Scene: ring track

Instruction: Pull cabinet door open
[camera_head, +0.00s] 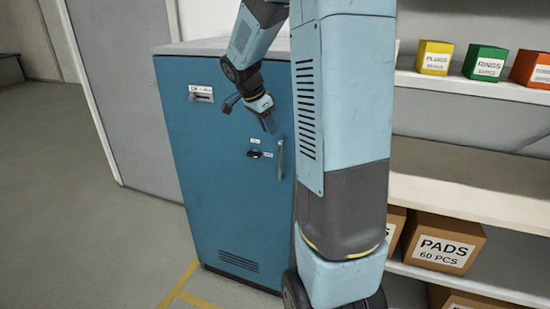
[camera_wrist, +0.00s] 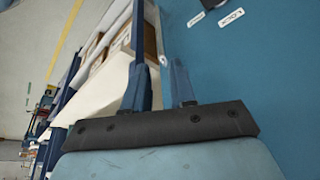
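The blue cabinet (camera_head: 225,210) stands upright with its front door shut. A slim vertical grey handle (camera_head: 281,160) is on the right part of the door, beside a dark lock (camera_head: 260,154) with small white labels. My gripper (camera_head: 269,124) points down in front of the door, just above the handle's upper end; any contact is not clear. In the wrist view, my gripper's blue fingers (camera_wrist: 160,90) stand apart, with no held thing clearly visible between them. The blue door (camera_wrist: 250,80) fills the right side there, with a LOCK label (camera_wrist: 231,18). I cannot make out the handle there.
White shelves (camera_head: 470,185) stand right of the cabinet, holding small coloured boxes (camera_head: 485,62) and a PADS carton (camera_head: 442,243). A grey door (camera_head: 125,85) is behind on the left. The floor (camera_head: 90,230) left of the cabinet is clear.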

